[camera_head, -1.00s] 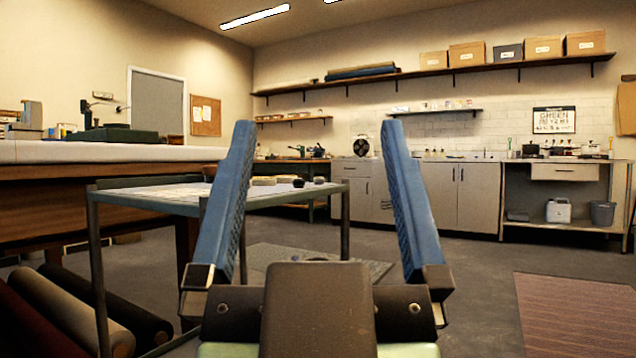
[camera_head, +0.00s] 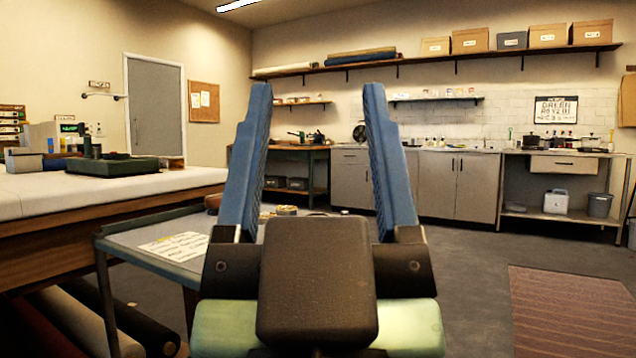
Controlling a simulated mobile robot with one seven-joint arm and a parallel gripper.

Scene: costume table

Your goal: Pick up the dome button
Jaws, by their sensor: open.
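My gripper (camera_head: 317,90) is open and empty, its two blue fingers pointing up and away in the middle of the view. Behind it and to the left stands a low metal-framed table (camera_head: 128,240) with a grey top. Between the fingers, small tan and dark items show on its far part, one a low round tan piece (camera_head: 287,210). I cannot make out the dome button among them. My gripper hides the table's right part and anything lying there.
A paper sheet (camera_head: 175,249) lies on the low table. A large work table (camera_head: 110,187) with a white top stands at left, fabric rolls (camera_head: 130,318) beneath it. Cabinets (camera_head: 451,185) line the back wall. Floor is free at right, around a striped rug (camera_head: 565,310).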

